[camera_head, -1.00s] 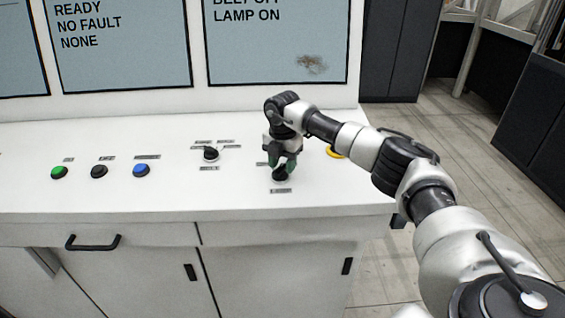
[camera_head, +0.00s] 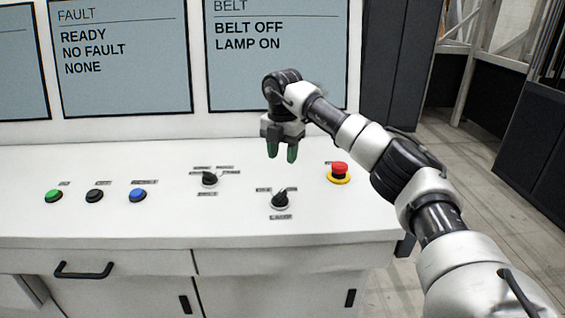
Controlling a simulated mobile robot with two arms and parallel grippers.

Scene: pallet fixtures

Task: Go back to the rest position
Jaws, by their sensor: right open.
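My right gripper (camera_head: 282,154) hangs in the air above the white control panel (camera_head: 150,215), its two green-tipped fingers pointing down, apart and empty. Below it and apart from it is a black rotary knob (camera_head: 280,201) with small labels around it. My right arm reaches in from the lower right. My left gripper does not show.
A second black knob (camera_head: 209,179) is to the left. Green (camera_head: 54,196), black (camera_head: 95,196) and blue (camera_head: 137,195) buttons line the panel's left. A red emergency button (camera_head: 340,169) on a yellow base sits near the arm. The belt screen (camera_head: 270,60) reads BELT OFF, LAMP ON.

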